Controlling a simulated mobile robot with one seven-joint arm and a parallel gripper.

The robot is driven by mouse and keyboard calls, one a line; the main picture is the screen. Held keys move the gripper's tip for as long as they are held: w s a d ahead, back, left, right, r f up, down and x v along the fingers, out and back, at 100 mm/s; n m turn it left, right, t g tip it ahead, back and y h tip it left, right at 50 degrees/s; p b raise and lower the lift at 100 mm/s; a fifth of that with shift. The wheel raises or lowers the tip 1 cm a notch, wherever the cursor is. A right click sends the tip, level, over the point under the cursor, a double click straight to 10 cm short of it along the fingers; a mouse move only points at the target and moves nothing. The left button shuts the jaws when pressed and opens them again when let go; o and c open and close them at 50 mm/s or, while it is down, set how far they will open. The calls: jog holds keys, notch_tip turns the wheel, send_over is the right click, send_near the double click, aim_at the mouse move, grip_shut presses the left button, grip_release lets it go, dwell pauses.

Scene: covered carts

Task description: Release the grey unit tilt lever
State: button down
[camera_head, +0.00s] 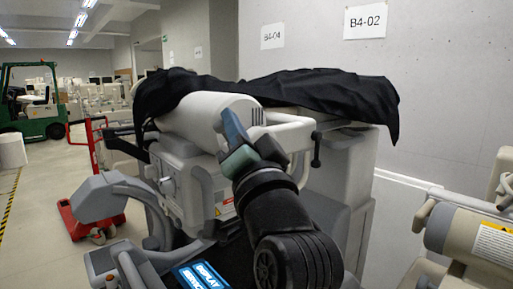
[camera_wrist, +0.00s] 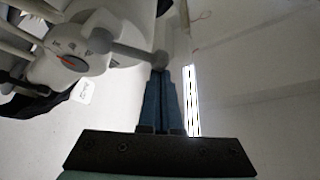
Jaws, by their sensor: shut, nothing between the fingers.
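The grey unit (camera_head: 205,118) is a pale, rounded housing under a black cover. In the wrist view a grey lever (camera_wrist: 130,50) runs from a round pivot on its side, next to a dial (camera_wrist: 70,58) with a red pointer. The lever's darker end lies at the tips of my gripper (camera_wrist: 172,70); I cannot tell whether they touch. My gripper's blue fingers are together with nothing held. In the head view my gripper (camera_head: 228,115) is in front of the unit's right end and hides part of it; the lever is not clear there.
A black cover (camera_head: 330,92) drapes over the unit's top. A dark upright handle (camera_head: 316,150) stands at its right. Another covered-type beige machine (camera_head: 470,235) is at the lower right. A red pallet jack (camera_head: 78,220) and green forklift (camera_head: 32,100) stand left, with open floor between.

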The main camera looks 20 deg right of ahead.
jog(key=n+y+b, duration=0.1)
jog(key=a+f+n+y+b, duration=0.1)
jog(key=b, duration=0.1)
jog(key=f+n+b, duration=0.1)
jog(key=n+b, duration=0.1)
jog(key=shift+s+a+t+y, duration=0.2)
jog(key=shift+s+t+y, duration=0.1)
jog(key=shift+y, duration=0.1)
jog(key=n+y+b, duration=0.1)
jog(key=n+b, duration=0.1)
jog(key=a+f+n+y+b, duration=0.1)
jog(key=n+y+b, duration=0.1)
jog(key=b, duration=0.1)
jog(key=shift+s+a+n, duration=0.15)
jog(key=shift+a+n, duration=0.05)
jog(key=shift+n, duration=0.1)
